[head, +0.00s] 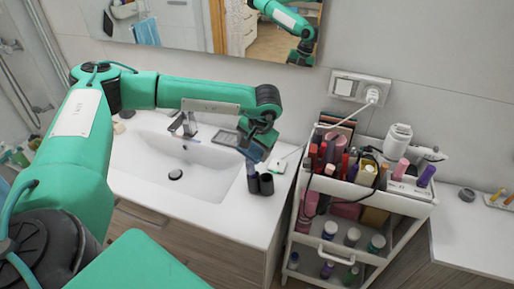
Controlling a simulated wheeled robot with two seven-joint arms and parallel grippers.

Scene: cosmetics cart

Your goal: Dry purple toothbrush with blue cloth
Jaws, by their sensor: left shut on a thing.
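My left gripper (255,154) hangs over the right end of the sink counter, just above two dark cups. It is shut on a small bluish thing, mostly hidden by the fingers, so I cannot tell what it is. One dark cup (266,185) stands clear; the other (252,178) is right below the gripper. I cannot make out a purple toothbrush. A blue cloth (146,32) shows only as a reflection in the mirror. My right gripper is not in view.
The white sink basin (190,160) with its tap (184,124) lies left of the gripper. A white cart (330,248) full of cosmetics stands to the right, with a hair dryer (398,140) on top. A cable hangs from the wall socket (360,89) near the cart.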

